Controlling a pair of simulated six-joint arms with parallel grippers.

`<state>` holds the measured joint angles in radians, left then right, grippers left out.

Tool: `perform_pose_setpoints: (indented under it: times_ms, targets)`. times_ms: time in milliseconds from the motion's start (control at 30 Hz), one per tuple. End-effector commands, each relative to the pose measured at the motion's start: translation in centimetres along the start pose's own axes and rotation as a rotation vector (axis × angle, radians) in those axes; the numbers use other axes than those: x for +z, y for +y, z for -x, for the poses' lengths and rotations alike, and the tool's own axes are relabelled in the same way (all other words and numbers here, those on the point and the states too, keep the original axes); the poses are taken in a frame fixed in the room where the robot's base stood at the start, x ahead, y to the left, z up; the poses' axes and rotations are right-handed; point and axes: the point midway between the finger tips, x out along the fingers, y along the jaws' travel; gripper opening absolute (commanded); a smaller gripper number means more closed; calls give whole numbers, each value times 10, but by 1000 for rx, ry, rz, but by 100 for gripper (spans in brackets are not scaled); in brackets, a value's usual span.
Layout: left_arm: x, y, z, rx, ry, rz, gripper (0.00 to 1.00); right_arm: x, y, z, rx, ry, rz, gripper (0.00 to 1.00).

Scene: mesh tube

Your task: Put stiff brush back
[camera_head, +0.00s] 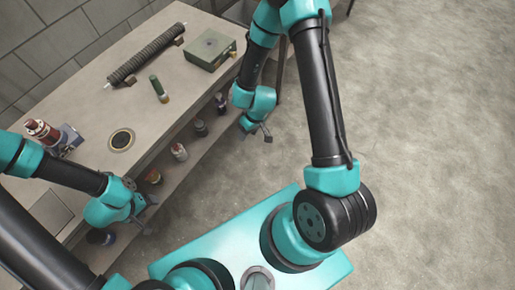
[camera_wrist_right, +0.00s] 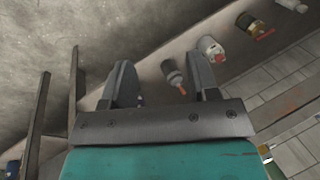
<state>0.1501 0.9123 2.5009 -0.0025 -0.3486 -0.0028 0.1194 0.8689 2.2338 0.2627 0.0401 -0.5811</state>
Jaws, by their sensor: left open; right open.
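A short green-handled object with a tan end (camera_head: 159,88), which looks like the stiff brush, stands or leans on the bench top, right of the middle of the long dark ribbed tube (camera_head: 147,54). I cannot tell whether it touches the bench only at its tan end. My left gripper (camera_head: 146,207) is open and empty off the bench's front edge, low at the left. My right gripper (camera_head: 263,132) is open and empty beyond the bench's right front edge, apart from the brush. It also shows open in the right wrist view (camera_wrist_right: 163,82), which does not show the brush.
A green box (camera_head: 210,48) stands at the bench's far end. A dark round disc (camera_head: 121,140) and a red item (camera_head: 42,131) beside a grey-blue device (camera_head: 70,139) are nearer. Several bottles stand on the lower shelf, one grey (camera_wrist_right: 172,73). The floor at right is clear.

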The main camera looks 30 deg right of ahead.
Motion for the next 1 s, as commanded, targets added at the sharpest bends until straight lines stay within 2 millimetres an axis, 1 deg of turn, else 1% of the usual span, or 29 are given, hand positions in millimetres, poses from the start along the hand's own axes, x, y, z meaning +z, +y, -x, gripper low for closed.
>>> perform_pose_setpoints:
  times_ms: [33,100,200,300,433,1000]
  targets:
    - [0,0,0,0,0,0,67,18,1,-5,15,-3,-54,55]
    - [0,0,0,0,0,0,67,36,1,-10,32,11,-131,55]
    - [0,0,0,0,0,0,67,57,-3,-13,37,36,-228,55]
    - [0,0,0,0,0,0,67,70,-7,-15,30,58,-298,55]
    - [0,0,0,0,0,0,67,76,-9,-15,23,73,-339,55]
    - [0,0,0,0,0,0,67,75,-9,-15,23,75,-344,55]
